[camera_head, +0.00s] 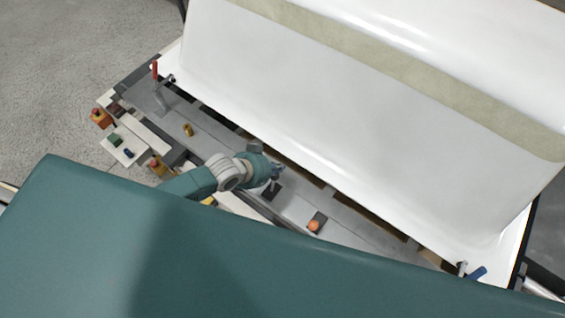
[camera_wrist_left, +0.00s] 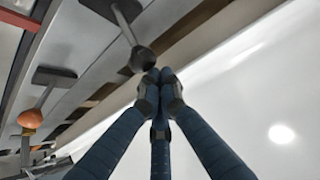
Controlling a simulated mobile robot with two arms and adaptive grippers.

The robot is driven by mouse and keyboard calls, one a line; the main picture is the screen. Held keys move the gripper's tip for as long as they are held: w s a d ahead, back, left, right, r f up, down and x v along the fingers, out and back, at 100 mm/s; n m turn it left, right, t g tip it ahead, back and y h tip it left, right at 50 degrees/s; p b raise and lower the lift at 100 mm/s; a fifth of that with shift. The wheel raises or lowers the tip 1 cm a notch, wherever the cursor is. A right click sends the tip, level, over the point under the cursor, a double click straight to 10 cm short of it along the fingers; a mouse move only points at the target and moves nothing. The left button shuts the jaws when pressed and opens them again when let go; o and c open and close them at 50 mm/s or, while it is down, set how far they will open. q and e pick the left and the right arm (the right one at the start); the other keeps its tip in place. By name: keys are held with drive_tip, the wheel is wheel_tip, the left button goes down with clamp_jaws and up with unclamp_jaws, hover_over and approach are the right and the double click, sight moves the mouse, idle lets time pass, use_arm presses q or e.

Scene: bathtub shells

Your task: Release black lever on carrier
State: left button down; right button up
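The black lever shows in the left wrist view as a dark round knob (camera_wrist_left: 142,59) on a grey rod rising from a dark plate. My left gripper (camera_wrist_left: 160,76) has its three blue fingers drawn together, with the tips right by the knob. The knob is not between the fingers; whether the tips touch it I cannot tell. In the head view my left gripper (camera_head: 277,173) is over the grey carrier beam (camera_head: 295,207), close to the lever's dark plate (camera_head: 271,191). The knob itself is hard to make out there. My right gripper is not in view.
A second lever with an orange ball (camera_head: 313,225) stands on the beam to the right. A red-handled clamp (camera_head: 155,70) is at the far left and a blue-handled one (camera_head: 477,273) at the right. The white tub shell (camera_head: 330,95) rises close behind the beam.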

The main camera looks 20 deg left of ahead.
sight(274, 177)
use_arm(q)
drive_tip(key=s, duration=0.1)
drive_tip(key=t+b, duration=0.1)
drive_tip(key=s, duration=0.1)
drive_tip(key=shift+s+a+f+t, duration=0.25)
drive_tip(key=shift+s+a+t, duration=0.05)
drive_tip(key=shift+a, duration=0.1)
drive_tip(key=s+t+b, duration=0.1)
drive_tip(key=t+h+b, duration=0.1)
drive_tip(key=shift+s+a+b, duration=0.3)
drive_tip(key=shift+s+b, duration=0.05)
drive_tip(key=shift+s+a+r+t+h+b, duration=0.1)
drive_tip(key=shift+s+a+t+h+b, duration=0.2)
drive_tip(key=shift+s+t+b, duration=0.2)
drive_tip(key=shift+s+a+r+t+h+b, duration=0.1)
drive_tip(key=shift+s+a+t+h+b, duration=0.1)
drive_tip(key=shift+s+t+h+b, duration=0.25)
drive_tip(key=shift+s+a, duration=0.1)
drive_tip(key=shift+s, duration=0.5)
drive_tip(key=shift+f, duration=0.1)
drive_tip(key=shift+s+f+y, duration=0.2)
drive_tip(key=shift+y, duration=0.05)
